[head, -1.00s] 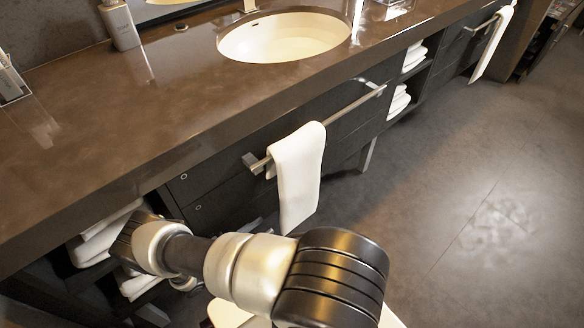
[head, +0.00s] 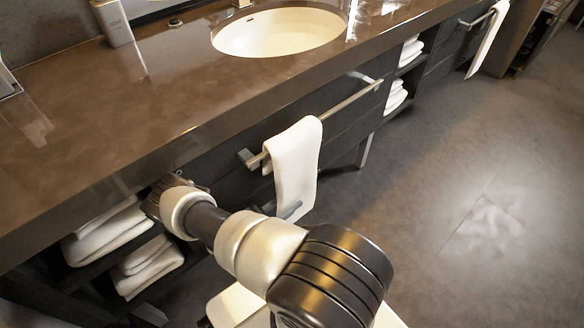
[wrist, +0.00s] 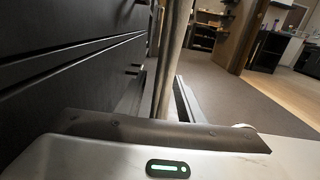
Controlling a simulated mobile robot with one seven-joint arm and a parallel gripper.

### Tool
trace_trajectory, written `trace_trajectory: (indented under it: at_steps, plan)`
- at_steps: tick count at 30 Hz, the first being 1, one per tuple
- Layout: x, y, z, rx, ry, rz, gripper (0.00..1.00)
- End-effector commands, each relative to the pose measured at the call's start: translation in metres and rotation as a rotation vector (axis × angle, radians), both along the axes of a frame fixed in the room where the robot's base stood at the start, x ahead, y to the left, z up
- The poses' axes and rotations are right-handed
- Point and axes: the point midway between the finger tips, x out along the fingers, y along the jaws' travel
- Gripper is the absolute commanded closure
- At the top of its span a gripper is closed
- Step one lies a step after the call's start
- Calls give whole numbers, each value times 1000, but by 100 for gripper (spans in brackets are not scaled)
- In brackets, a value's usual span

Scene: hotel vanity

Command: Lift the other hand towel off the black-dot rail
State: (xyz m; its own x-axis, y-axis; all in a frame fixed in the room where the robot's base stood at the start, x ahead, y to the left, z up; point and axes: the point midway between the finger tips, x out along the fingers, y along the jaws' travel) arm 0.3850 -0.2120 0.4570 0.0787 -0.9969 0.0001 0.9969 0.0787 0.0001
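A white hand towel (head: 295,165) hangs over the near end of a metal rail (head: 340,105) on the dark vanity front. In the wrist view the towel (wrist: 173,55) hangs edge-on, pale and upright, between the two fingers. My gripper (wrist: 160,78) is open, with a finger on each side of the towel. A second white towel (head: 488,40) hangs on another rail (head: 475,20) at the far right. I cannot make out a black dot on either rail.
The brown countertop (head: 190,95) with a basin (head: 280,32) overhangs the rails. Open shelves with folded towels (head: 105,232) lie beside my arm at lower left, and more folded towels (head: 396,95) sit farther right. The floor (head: 440,190) to the right is clear.

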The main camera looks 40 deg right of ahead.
Motion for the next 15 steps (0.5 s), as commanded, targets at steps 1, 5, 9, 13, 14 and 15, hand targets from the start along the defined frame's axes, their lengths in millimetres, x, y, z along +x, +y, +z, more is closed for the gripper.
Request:
trace_trajectory:
  at_steps: [1,5,9,13,14,15]
  plan:
    - [0,-2,0,0,0,-1,66]
    - [0,-2,0,0,0,0,66]
    - [0,-1,0,0,0,0,79]
    - [0,-1,0,0,0,0,100]
    - [0,-1,0,0,0,0,100]
    - [0,-1,0,0,0,0,100]
